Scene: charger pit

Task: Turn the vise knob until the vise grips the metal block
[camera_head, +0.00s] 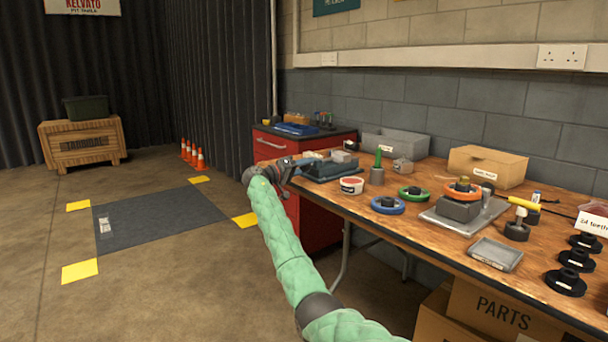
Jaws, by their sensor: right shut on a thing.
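The vise (333,168) is a low dark blue-grey tool at the left end of the wooden workbench. A small light grey piece, which looks like the metal block (342,156), sits at its top; whether the jaws touch it is too small to tell. My right arm, in a green padded sleeve, reaches from the bottom to the vise's left end. My right gripper (286,169) is shut there on what seems to be the vise knob, which the gripper and wrist mostly hide. My left gripper is not in view.
A red cabinet (270,147) stands behind the vise. The floor at left is open.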

